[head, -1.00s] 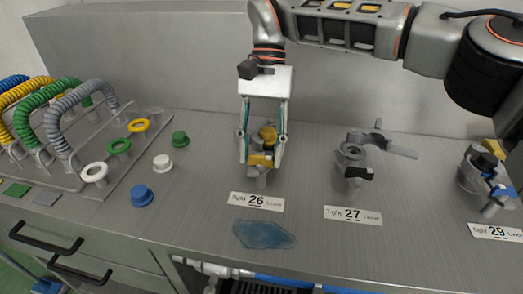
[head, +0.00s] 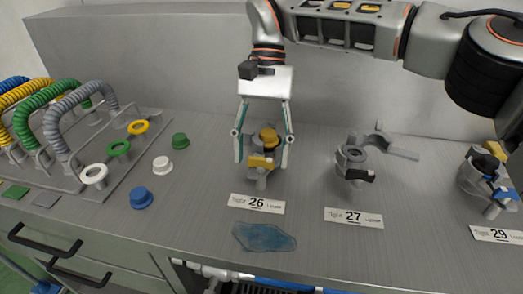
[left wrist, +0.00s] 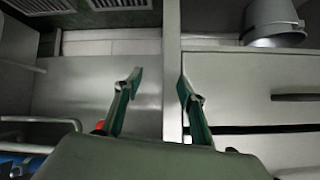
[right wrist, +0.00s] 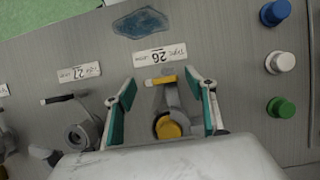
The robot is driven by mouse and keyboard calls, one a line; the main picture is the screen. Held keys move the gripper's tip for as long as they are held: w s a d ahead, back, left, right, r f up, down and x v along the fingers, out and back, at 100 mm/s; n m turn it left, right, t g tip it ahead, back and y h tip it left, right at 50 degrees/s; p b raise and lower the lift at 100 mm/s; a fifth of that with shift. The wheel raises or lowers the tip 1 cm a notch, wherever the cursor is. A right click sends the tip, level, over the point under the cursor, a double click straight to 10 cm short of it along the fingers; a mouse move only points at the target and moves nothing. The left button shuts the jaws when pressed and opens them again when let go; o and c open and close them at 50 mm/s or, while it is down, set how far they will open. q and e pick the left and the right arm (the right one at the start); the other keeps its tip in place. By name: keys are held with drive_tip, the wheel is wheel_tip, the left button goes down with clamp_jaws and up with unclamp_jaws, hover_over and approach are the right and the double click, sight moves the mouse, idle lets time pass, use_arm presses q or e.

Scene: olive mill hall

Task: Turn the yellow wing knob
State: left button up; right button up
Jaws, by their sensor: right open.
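The yellow wing knob stands upright on the steel bench behind the label marked 26. It has a round yellow top (head: 268,137) and a flat yellow bar (head: 260,161) at its front. In the right wrist view the round top (right wrist: 170,128) and the bar (right wrist: 165,80) lie between my fingers. My right gripper (head: 261,165) points down over the knob, open, one finger on each side, with visible gaps. My left gripper (left wrist: 159,82) is open and empty, away from the bench top, with drawer fronts and floor behind it.
Fitting 27 (head: 352,154) with a black-tipped handle stands to the right, and fitting 29 (head: 478,178) is farther right. Blue (head: 141,197), white (head: 163,167) and green (head: 180,140) buttons stand left. A flat blue patch (head: 264,236) lies in front.

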wheel_tip(320, 180, up, 10)
idle(0.5)
drive_tip(key=shift+f, duration=0.1)
